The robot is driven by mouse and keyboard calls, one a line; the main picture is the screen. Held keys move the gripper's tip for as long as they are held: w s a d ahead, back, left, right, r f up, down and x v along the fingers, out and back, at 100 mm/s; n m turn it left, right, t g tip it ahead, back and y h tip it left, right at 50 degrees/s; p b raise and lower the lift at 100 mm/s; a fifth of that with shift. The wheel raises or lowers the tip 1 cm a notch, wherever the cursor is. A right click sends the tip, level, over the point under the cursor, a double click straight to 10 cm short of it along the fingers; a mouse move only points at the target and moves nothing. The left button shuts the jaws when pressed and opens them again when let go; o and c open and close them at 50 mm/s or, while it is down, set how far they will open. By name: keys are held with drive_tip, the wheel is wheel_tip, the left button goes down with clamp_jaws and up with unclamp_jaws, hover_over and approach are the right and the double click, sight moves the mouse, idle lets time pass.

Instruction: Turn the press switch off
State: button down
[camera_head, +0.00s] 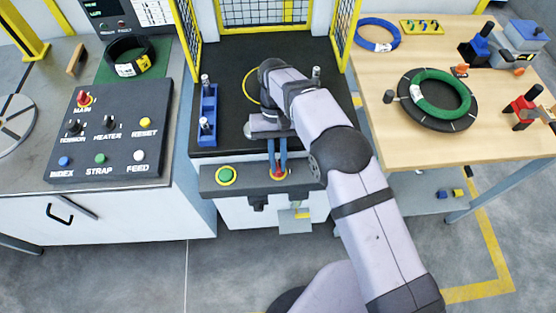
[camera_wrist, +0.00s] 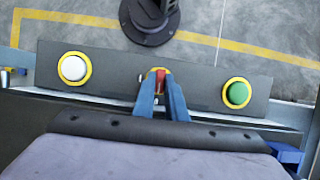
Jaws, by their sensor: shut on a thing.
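The press switch (camera_head: 278,174) is a red knob on a yellow ring in the dark front panel (camera_head: 250,183) of the press. In the wrist view the red switch (camera_wrist: 159,77) is at the middle of the panel, between two buttons. My gripper (camera_head: 278,166) reaches down onto it from behind the panel. In the wrist view its two blue fingers (camera_wrist: 161,92) are closed around the red knob, one on each side. The fingers partly hide the yellow ring and the lower part of the switch.
A green button (camera_head: 227,175) with a yellow ring sits left of the switch. A white button (camera_wrist: 73,68) shows on the other side in the wrist view. A blue rack (camera_head: 208,118) stands on the press bed. A control box (camera_head: 110,135) is at left, a wooden table (camera_head: 460,130) at right.

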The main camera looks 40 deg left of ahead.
drive_tip(key=c, duration=1.8)
unclamp_jaws()
drive_tip(key=shift+a+r, duration=0.1)
drive_tip(key=shift+w+a+r+b, duration=0.2)
drive_tip(key=shift+r+b, duration=0.1)
drive_tip(key=shift+r, duration=0.2)
drive_tip(key=v, duration=0.4)
drive_tip(key=shift+d+r, duration=0.1)
drive_tip(key=shift+r, duration=0.05)
drive_tip(key=shift+p+v, duration=0.9)
drive_tip(key=shift+p, duration=0.1)
